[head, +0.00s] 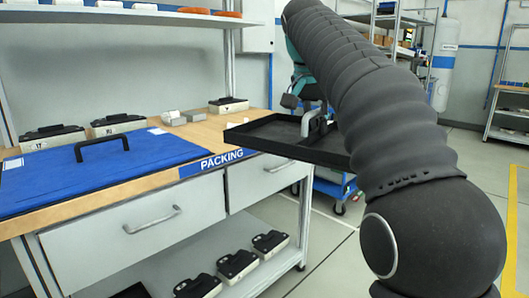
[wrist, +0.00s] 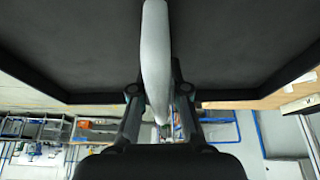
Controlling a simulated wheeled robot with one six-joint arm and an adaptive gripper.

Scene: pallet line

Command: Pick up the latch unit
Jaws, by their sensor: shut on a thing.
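My gripper (head: 308,112) is at the right end of the packing bench, its fingers pointing down into a shallow black tray (head: 270,136). In the wrist view, the fingers (wrist: 160,98) are shut on a smooth pale grey bar (wrist: 155,55), which stands up like a handle at the tray's middle. The tray's dark floor (wrist: 80,45) fills the upper wrist view. The tray is at the bench's right edge; I cannot tell whether it touches the bench. Black-and-white units stand on the bench (head: 118,125) and lower shelf (head: 237,264); I cannot tell which is the latch unit.
A blue mat or lid with a black handle (head: 102,141) covers the bench's left part. Small grey blocks (head: 174,118) lie behind it. A drawer (head: 150,218) faces me. A blue cart (head: 335,186) stands behind the tray. My arm hides much of the right side.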

